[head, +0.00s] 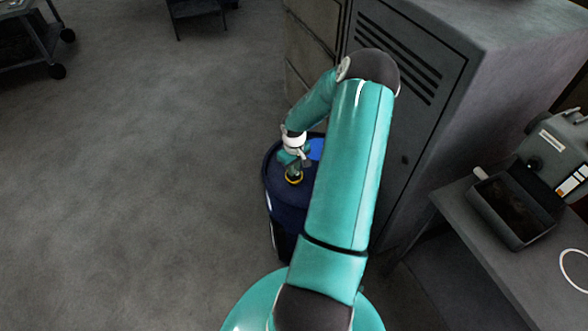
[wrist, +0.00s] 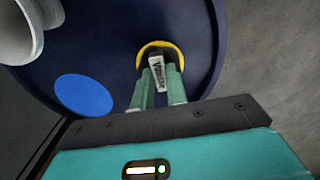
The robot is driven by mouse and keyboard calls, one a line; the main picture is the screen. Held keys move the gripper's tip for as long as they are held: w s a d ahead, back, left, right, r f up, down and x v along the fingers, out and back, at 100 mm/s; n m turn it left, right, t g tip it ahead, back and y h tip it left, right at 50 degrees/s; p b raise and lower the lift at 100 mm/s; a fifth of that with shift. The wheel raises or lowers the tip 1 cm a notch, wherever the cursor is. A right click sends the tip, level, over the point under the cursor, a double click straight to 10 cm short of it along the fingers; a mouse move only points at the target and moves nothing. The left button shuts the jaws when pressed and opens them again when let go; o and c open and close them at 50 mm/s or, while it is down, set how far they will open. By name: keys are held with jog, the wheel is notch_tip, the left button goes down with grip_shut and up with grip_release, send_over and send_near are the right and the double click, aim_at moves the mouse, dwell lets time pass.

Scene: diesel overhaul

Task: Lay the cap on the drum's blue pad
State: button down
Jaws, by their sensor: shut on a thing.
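The dark blue drum (head: 284,215) stands below my gripper (head: 294,170), and its top (wrist: 110,55) fills much of the wrist view. The round blue pad (wrist: 83,95) lies flat and bare on the drum top; in the head view part of it (head: 317,149) shows beside my arm. My gripper's green fingers (wrist: 160,88) are shut on a narrow piece with a white lettered label, seemingly the cap (wrist: 157,73). It is at the yellow ring (wrist: 178,51) near the drum's edge. I cannot tell whether it is seated or lifted. The fingers hide its lower part.
A pale, cup-like thing (wrist: 22,35) is at the drum's far side in the wrist view. A grey cabinet (head: 415,110) stands close right of the drum. A bench (head: 500,250) with an open box (head: 515,205) is farther right. Open floor (head: 140,180) lies left.

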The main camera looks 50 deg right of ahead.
jog(key=shift+r, duration=0.5)
jog(key=shift+r, duration=0.1)
jog(key=shift+r, duration=1.45)
jog(key=shift+d, duration=0.1)
